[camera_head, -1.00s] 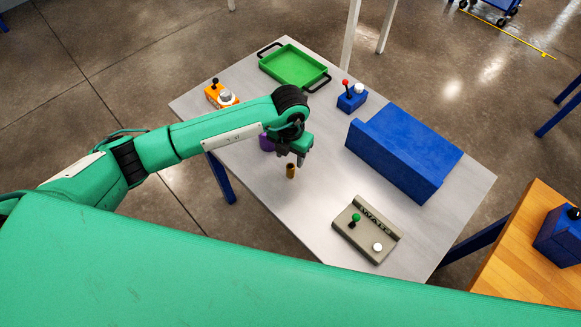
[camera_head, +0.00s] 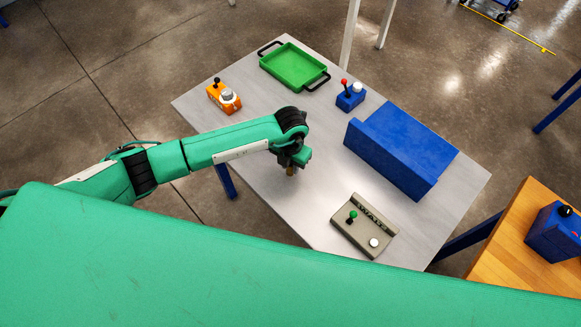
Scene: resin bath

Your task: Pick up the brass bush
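The brass bush (camera_head: 290,171) is a small golden-brown upright cylinder on the grey table, left of the middle. My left gripper (camera_head: 291,166) points down right at it, with the fingers at its upper part. The gripper hides most of the bush. I cannot tell whether the fingers are closed on it or only around it. My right gripper is not in view.
On the grey table (camera_head: 270,209) are a green tray (camera_head: 293,65), an orange control box (camera_head: 222,97), a blue control box (camera_head: 350,96), a large blue block (camera_head: 401,156) and a grey control panel (camera_head: 363,228). The table is clear in front of the bush.

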